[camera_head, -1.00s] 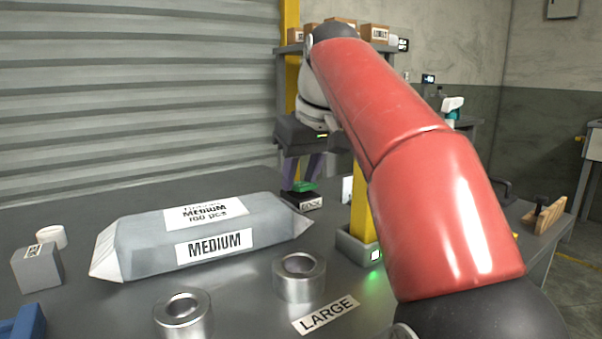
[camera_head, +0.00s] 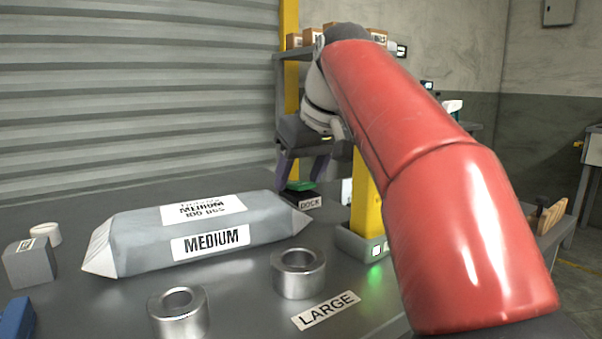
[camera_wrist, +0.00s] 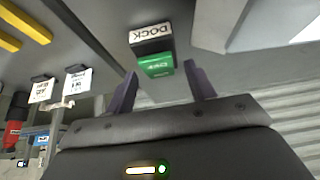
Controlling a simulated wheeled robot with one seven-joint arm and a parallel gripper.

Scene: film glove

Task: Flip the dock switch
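The dock switch (camera_head: 300,187) is a small box with a green rocker and a DOCK label (camera_head: 311,202), standing on the grey table behind the right end of the medium bag. In the wrist view the green rocker (camera_wrist: 157,66) shows lettering, with the DOCK label (camera_wrist: 150,33) above it. My gripper (camera_head: 303,182) is open, its two purple fingers apart and empty. In the head view it hangs just above and behind the switch. In the wrist view the fingertips (camera_wrist: 164,76) lie on either side of the rocker's lower edge; I cannot tell whether they touch it.
A grey bag labelled MEDIUM (camera_head: 130,240) lies left of the switch. Two metal rings (camera_head: 299,283) and a LARGE label (camera_head: 325,310) are nearer. A yellow post (camera_head: 366,215) in a grey base stands right of the switch. A shelf with boxes is behind.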

